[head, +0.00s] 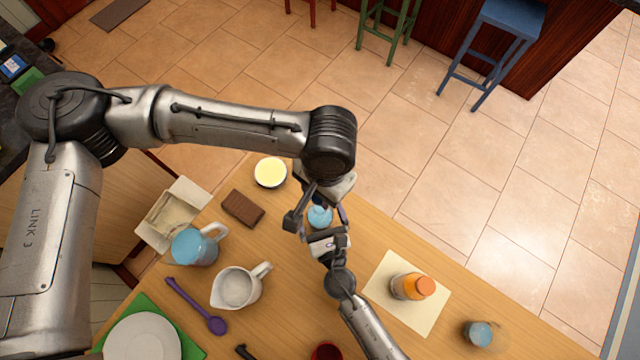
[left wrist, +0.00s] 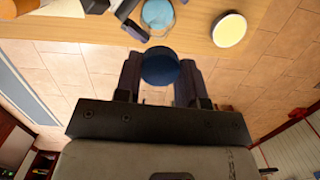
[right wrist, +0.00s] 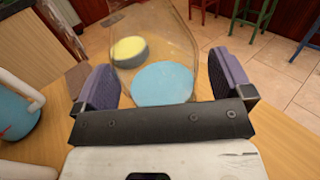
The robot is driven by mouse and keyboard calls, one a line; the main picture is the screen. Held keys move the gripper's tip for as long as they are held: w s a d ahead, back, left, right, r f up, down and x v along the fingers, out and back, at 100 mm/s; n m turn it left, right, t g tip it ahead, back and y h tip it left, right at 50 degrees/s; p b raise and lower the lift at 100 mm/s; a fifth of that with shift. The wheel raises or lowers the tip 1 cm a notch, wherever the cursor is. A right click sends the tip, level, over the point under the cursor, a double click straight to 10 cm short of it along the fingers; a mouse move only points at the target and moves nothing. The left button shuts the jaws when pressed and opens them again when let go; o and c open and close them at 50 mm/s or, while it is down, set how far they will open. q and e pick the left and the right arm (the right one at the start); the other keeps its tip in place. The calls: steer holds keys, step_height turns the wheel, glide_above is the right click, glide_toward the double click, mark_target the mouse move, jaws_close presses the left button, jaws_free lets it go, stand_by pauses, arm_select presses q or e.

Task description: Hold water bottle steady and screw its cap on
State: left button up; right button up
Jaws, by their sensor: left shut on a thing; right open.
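The clear water bottle (head: 319,217) with blue contents stands on the wooden table near its far edge. In the right wrist view the bottle (right wrist: 165,84) is between the spread fingers of my right gripper (right wrist: 164,88), which is open. My right gripper (head: 327,240) also shows in the head view, on the near side of the bottle. My left gripper (left wrist: 160,80) is shut on the dark blue cap (left wrist: 160,66). In the left wrist view the cap is apart from the bottle (left wrist: 157,14).
Left of the bottle are a yellow-filled bowl (head: 270,172), a brown block (head: 243,208), a blue-filled pitcher (head: 195,246) and a white jug (head: 236,287).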

mark_target(319, 207)
steer(key=shift+c, duration=0.3)
steer(key=c, duration=1.3)
arm_select(q)
steer(key=shift+f, duration=2.5)
steer(key=shift+f, duration=0.1)
steer(key=shift+f, duration=0.8)
steer(key=shift+f, duration=0.5)
